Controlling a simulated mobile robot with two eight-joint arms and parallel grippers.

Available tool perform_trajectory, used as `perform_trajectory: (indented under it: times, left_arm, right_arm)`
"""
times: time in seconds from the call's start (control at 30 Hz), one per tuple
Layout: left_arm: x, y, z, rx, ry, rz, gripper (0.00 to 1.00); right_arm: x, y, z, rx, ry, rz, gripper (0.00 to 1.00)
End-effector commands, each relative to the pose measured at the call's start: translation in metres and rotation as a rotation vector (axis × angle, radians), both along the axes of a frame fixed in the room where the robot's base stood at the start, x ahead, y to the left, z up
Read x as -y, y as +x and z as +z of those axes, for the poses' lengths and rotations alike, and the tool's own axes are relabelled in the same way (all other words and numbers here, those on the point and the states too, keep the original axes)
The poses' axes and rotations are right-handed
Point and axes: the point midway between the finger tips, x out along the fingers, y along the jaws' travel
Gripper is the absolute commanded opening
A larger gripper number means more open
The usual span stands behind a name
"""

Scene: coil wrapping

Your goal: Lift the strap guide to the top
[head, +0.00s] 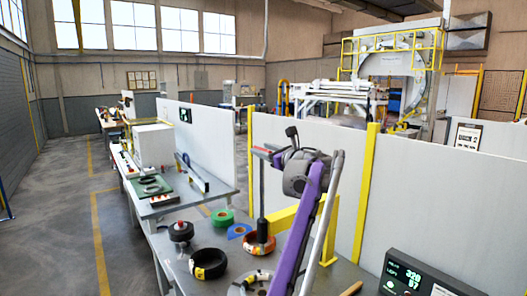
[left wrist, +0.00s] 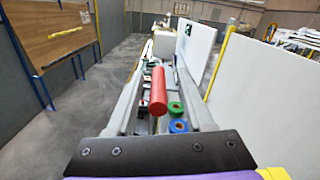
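A red cylindrical handle (left wrist: 158,90), which looks like part of the strap guide, lies between the two fingers of my left gripper (left wrist: 164,85). A gap shows between the handle and the right finger, so the fingers look open around it. In the head view the red handle (head: 261,153) sits above a dark upright post (head: 262,203), next to my left gripper (head: 277,151). I cannot tell how handle and post join. My purple left arm partly covers this area. My right gripper is not in view.
An orange roll (head: 259,244), a black roll (head: 208,264), a green roll (head: 222,219) and a blue roll (head: 239,231) lie on the bench. A yellow post (head: 366,190) and white panel (head: 432,197) stand behind. A display box (head: 405,279) is at lower right. The left floor is clear.

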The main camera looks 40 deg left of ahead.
Motion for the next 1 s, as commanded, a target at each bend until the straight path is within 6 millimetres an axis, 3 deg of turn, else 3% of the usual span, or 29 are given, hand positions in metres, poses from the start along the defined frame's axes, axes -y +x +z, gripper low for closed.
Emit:
perform_trajectory:
  times: [0.27,0.7,1.0]
  left_arm:
    - [0.007,-0.001,-0.002,-0.001,-0.001,-0.001,0.52]
    - [0.084,-0.023,-0.003,-0.002,-0.001,-0.003,0.52]
    - [0.104,-0.030,-0.001,0.000,-0.001,0.000,0.52]
  right_arm:
    - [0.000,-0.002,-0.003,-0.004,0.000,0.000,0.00]
    - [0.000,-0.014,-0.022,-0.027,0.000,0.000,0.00]
    - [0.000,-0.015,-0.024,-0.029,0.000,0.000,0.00]
